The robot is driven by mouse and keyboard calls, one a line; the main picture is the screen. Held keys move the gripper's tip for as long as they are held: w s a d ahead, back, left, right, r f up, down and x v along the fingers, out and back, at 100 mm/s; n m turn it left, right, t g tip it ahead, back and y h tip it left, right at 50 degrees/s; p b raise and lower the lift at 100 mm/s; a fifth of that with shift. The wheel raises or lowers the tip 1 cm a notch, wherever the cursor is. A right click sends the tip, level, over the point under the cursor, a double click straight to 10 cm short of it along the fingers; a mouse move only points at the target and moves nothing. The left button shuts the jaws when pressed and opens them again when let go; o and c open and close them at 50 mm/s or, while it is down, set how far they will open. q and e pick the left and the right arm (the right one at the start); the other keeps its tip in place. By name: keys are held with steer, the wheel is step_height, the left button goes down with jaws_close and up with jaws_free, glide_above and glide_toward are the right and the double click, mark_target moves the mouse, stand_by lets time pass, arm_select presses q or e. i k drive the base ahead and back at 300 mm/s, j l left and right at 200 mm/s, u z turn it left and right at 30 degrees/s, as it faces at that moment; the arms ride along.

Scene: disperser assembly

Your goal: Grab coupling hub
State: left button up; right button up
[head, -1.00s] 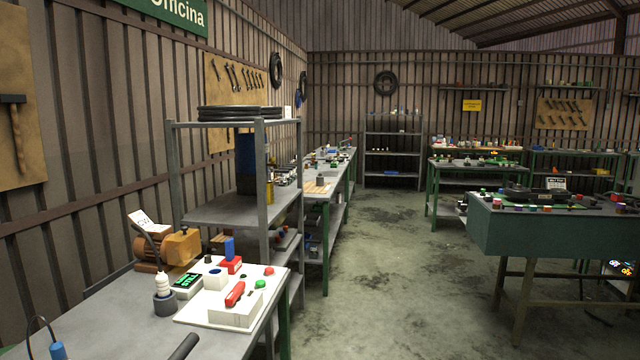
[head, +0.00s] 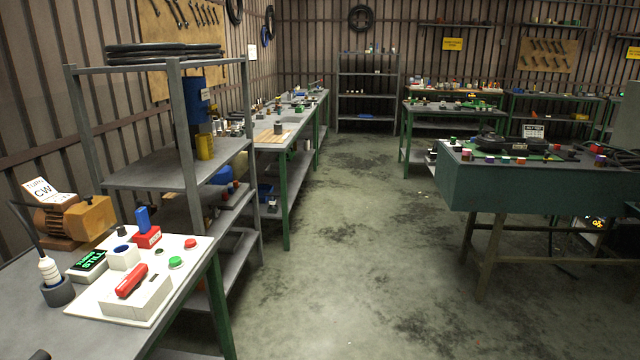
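I cannot tell for sure which thing is the coupling hub. A small grey cylinder (head: 278,128) stands on a wooden board on the long bench beyond the shelf rack; it is too small to name with certainty. On the near bench, a white board (head: 190,262) carries a white block with a red lever (head: 132,281), a white cube with a round opening (head: 124,257), a red block with a blue piece (head: 145,230), and red and green buttons. Neither of my grippers is in view.
A grey shelf rack (head: 150,170) stands between the near bench (head: 195,325) and the long bench (head: 305,112). A green-sided table (head: 520,185) with small coloured parts stands at right. Another green-legged table (head: 430,107) is further back. The concrete floor (head: 350,230) between them is clear.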

mark_target(277, 127)
steer(key=i+l+z, duration=0.1)
steer(key=i, duration=1.05)
steer(key=i+l+z, duration=0.1)
steer(key=i, duration=1.05)
steer(key=i+u, duration=0.25)
steer(key=i, duration=0.25)
steer(key=i+l+u, duration=0.2)
steer(key=i, duration=0.35)
steer(key=i+l+u, duration=0.1)
steer(key=i+u, duration=0.15)
steer(key=i, duration=0.25)
steer(key=i+l+u, duration=0.2)
steer(key=i, duration=0.3)
